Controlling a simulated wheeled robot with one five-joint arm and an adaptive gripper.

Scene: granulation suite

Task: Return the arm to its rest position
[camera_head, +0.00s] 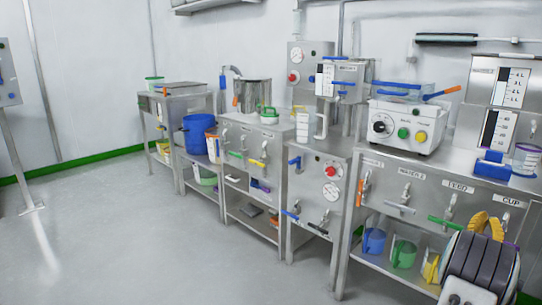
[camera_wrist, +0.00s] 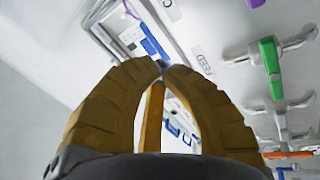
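My gripper (camera_head: 487,227) has ribbed yellow fingers and is at the lower right of the head view, in front of the right-hand bench (camera_head: 385,163). In the wrist view my gripper (camera_wrist: 164,66) has its fingertips drawn together at the middle, with another yellow finger behind them. I see nothing held between them. My dark arm links fill the bottom right corner of the head view and hide part of the bench's lower shelf.
The bench front carries taps and a green handle (camera_wrist: 270,62). Blue (camera_head: 374,240) and green (camera_head: 403,253) jugs stand on its lower shelf. A white machine with coloured knobs (camera_head: 404,128) stands on top. The grey floor (camera_head: 130,235) at left is clear.

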